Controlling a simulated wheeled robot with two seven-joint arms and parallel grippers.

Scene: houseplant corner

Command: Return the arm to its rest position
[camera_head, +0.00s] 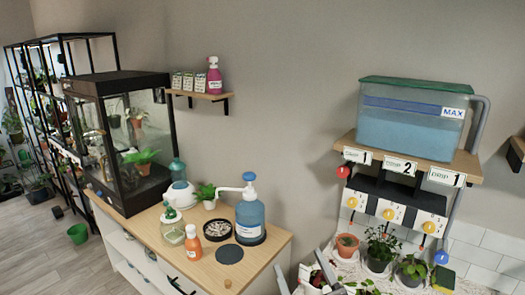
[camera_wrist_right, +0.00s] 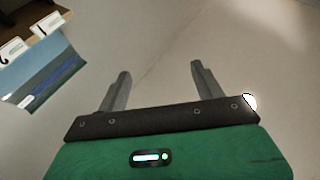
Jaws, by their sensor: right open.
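My right gripper (camera_wrist_right: 160,68) is open in the right wrist view. Its two grey fingers stand wide apart with nothing between them, against a plain wall. In the head view my right gripper (camera_head: 316,270) is low at the bottom edge, in front of the potted plants and partly cut off. It is right of the wooden cabinet top (camera_head: 265,246). My left gripper does not show in either view.
A blue water tank (camera_head: 410,128) sits on a wall shelf (camera_head: 470,165), above several potted plants (camera_head: 380,245). The cabinet holds a blue pump bottle (camera_head: 250,215), an orange bottle (camera_head: 193,243) and a glass terrarium (camera_head: 135,150). Wall between the shelves is clear.

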